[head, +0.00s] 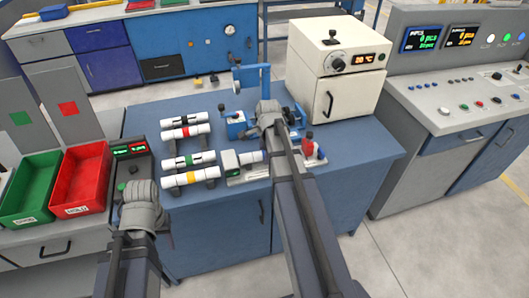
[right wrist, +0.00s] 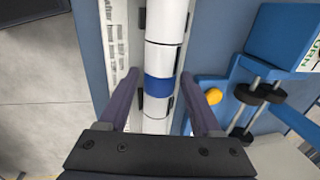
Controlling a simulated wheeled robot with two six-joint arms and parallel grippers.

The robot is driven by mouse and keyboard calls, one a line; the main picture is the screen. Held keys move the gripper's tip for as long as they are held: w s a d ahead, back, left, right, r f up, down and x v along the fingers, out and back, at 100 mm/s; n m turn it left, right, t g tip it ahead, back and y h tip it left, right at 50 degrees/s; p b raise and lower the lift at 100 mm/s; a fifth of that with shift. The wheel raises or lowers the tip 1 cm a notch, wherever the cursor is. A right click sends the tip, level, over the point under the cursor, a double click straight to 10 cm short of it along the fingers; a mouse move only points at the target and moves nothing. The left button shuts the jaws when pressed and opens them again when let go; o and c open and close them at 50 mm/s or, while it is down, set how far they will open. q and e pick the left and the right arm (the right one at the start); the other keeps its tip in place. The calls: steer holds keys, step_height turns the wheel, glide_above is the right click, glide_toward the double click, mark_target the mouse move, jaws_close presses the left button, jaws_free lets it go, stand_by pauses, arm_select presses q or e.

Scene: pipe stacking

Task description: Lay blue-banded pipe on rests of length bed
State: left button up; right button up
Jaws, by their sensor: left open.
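The white pipe with a blue band (right wrist: 160,88) runs lengthwise along the length bed, a pale strip with a printed scale (right wrist: 116,60), in the right wrist view. Small dark supports show beside the pipe. My right gripper (right wrist: 165,103) is open, one finger on each side of the pipe near its blue band, with gaps. In the head view the bed (head: 250,176) is partly covered by my right arm, whose fingers are hidden behind the wrist (head: 268,115). My left gripper (head: 138,193) is at the table's front left, away from the pipes; its fingers are hardly visible.
White pipes with black (head: 186,119), red (head: 186,132), green (head: 188,160) and yellow (head: 189,178) bands lie on rests left of the bed. Green (head: 30,186) and red (head: 84,176) bins stand at left. A white oven (head: 335,75) and blue fixture (head: 252,78) stand behind.

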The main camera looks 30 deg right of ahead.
steer(key=shift+o, duration=1.2)
steer(key=r+p, duration=0.2)
steer(key=s+r+p, duration=0.1)
steer(key=r+p, duration=0.4)
steer(key=shift+s+a+r+p, duration=0.15)
steer(key=shift+s+r+p, duration=0.1)
steer(key=shift+r+p, duration=0.15)
steer(key=shift+f, duration=0.1)
